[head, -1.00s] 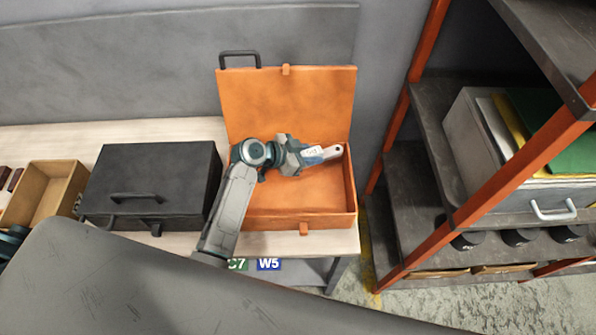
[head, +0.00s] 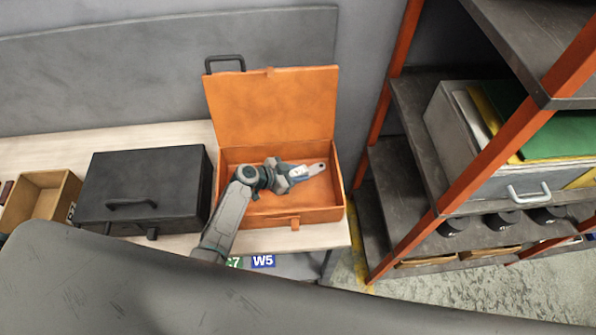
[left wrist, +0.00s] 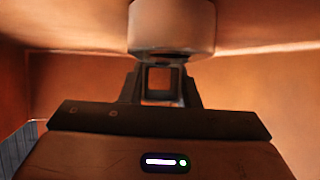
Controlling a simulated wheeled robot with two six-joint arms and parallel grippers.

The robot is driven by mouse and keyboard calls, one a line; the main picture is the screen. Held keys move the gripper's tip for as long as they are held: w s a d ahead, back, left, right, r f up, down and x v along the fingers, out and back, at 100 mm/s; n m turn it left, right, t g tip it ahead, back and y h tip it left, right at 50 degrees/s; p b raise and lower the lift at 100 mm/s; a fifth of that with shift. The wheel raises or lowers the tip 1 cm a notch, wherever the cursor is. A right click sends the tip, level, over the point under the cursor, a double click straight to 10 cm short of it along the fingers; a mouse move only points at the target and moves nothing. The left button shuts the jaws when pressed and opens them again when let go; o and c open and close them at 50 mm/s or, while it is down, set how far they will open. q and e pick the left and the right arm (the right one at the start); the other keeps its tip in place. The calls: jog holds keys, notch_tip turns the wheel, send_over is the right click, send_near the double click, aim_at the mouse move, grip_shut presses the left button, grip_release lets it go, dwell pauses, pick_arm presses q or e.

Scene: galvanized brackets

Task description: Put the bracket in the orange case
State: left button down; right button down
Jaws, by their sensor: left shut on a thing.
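The orange case (head: 322,211) stands open on the bench in the head view, its lid (head: 270,108) raised at the back. My left gripper (head: 301,173) is inside the outline of the case, reaching over its left side. It is shut on the bracket (head: 319,167), a light grey piece whose end sticks out to the right of the fingers. In the left wrist view, the pale rounded end of the bracket (left wrist: 172,28) shows beyond the fingers, with orange walls around. I cannot tell whether the bracket touches the case floor. My right gripper is not in view.
A closed black case (head: 146,183) stands just left of the orange one. An open cardboard box (head: 62,197) is farther left. A shelf rack with orange posts (head: 475,135) stands at the right, holding a grey drawer box (head: 500,180).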

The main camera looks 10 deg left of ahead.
aim_at(292, 174)
pick_arm(q)
jog(key=shift+w+f, duration=0.1)
jog(key=shift+f, duration=0.1)
jog(key=c, duration=1.1)
grip_release()
jog(key=shift+r, duration=0.2)
jog(key=shift+s+a, duration=0.2)
jog(key=b+v, duration=0.2)
jog(key=v, duration=0.3)
jog(key=shift+s+a+r+b, duration=0.1)
jog(key=shift+s+a+b, duration=0.15)
jog(key=shift+b, duration=0.1)
jog(key=shift+s+a+r, duration=0.3)
jog(key=shift+a+r, duration=0.1)
jog(key=shift+r, duration=0.1)
